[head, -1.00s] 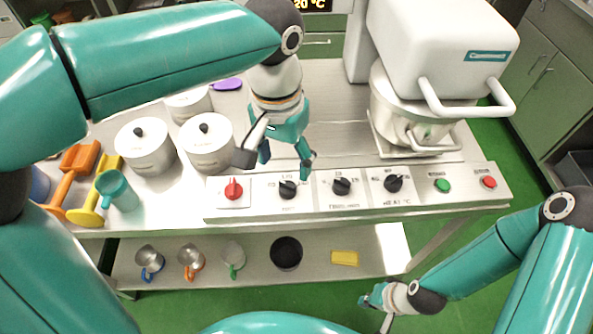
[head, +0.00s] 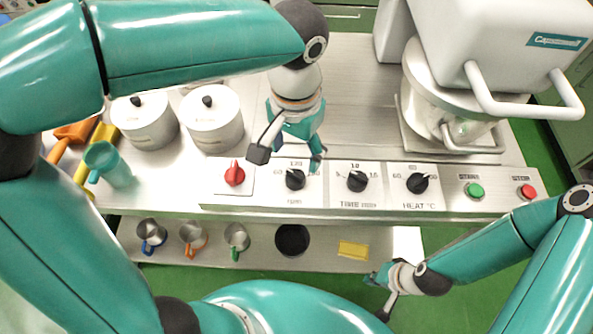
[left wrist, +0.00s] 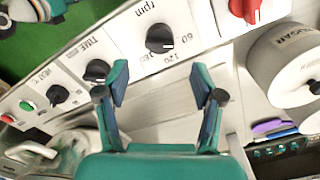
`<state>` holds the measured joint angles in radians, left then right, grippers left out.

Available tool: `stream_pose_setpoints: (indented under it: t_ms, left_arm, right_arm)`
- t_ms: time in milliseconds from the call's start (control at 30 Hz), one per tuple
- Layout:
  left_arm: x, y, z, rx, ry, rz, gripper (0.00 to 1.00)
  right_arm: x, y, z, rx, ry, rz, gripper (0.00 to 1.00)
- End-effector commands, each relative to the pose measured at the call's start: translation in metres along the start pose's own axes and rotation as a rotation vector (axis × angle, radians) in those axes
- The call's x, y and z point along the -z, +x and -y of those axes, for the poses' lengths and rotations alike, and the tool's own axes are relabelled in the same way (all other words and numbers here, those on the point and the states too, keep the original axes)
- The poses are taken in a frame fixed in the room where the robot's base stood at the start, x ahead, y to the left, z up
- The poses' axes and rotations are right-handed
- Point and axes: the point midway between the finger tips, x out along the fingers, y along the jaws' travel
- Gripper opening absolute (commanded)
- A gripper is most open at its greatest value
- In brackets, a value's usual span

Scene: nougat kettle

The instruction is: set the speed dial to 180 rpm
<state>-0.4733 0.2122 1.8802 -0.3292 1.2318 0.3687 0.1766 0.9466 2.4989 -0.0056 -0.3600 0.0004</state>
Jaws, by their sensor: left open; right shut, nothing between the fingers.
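The speed dial (head: 295,179) is a black knob on a white panel marked 60, 120 and rpm. It also shows in the left wrist view (left wrist: 160,39), ahead of my open fingers. My left gripper (head: 294,153) is open and empty, above and just behind the speed dial, apart from it. Its two fingers show in the left wrist view (left wrist: 160,90). In the head view a finger hides part of the scale, so the 180 mark cannot be read. My right gripper (head: 380,291) is shut and empty, low in front of the bench at the right.
The panel also holds a red knob (head: 234,175), time dial (head: 357,181), heat dial (head: 417,183), green button (head: 474,191) and red button (head: 526,191). The kettle machine (head: 500,60) stands behind right. White pots (head: 213,122) stand behind left.

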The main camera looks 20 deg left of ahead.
Motion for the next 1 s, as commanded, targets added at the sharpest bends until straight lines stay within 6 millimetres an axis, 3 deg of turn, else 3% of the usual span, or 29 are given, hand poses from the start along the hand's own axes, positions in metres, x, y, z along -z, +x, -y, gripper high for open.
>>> stream_pose_setpoints:
  t_ms: [100, 300, 500, 800, 833, 1000]
  left_arm:
    - [-0.001, 0.028, 0.000, 0.002, 0.000, 0.005, 0.67]
    - [0.000, 0.060, 0.000, 0.001, 0.001, 0.004, 0.67]
    - [0.000, 0.075, -0.001, 0.000, 0.002, 0.001, 0.67]
    - [0.001, 0.077, -0.001, 0.000, 0.002, 0.000, 0.67]
    - [0.001, 0.077, -0.001, 0.000, 0.002, 0.000, 0.66]
    - [0.001, 0.077, -0.001, 0.000, 0.002, 0.000, 0.37]
  right_arm:
    - [0.000, 0.003, -0.001, 0.000, 0.000, 0.000, 0.00]
    - [0.000, 0.004, -0.002, 0.000, 0.000, 0.000, 0.00]
    - [0.000, 0.005, -0.002, 0.000, 0.000, 0.000, 0.00]
    - [0.000, 0.005, -0.002, 0.000, 0.000, 0.000, 0.00]
    - [0.000, 0.005, -0.002, 0.000, 0.000, 0.000, 0.00]
    - [0.000, 0.005, -0.002, 0.000, 0.000, 0.000, 0.00]
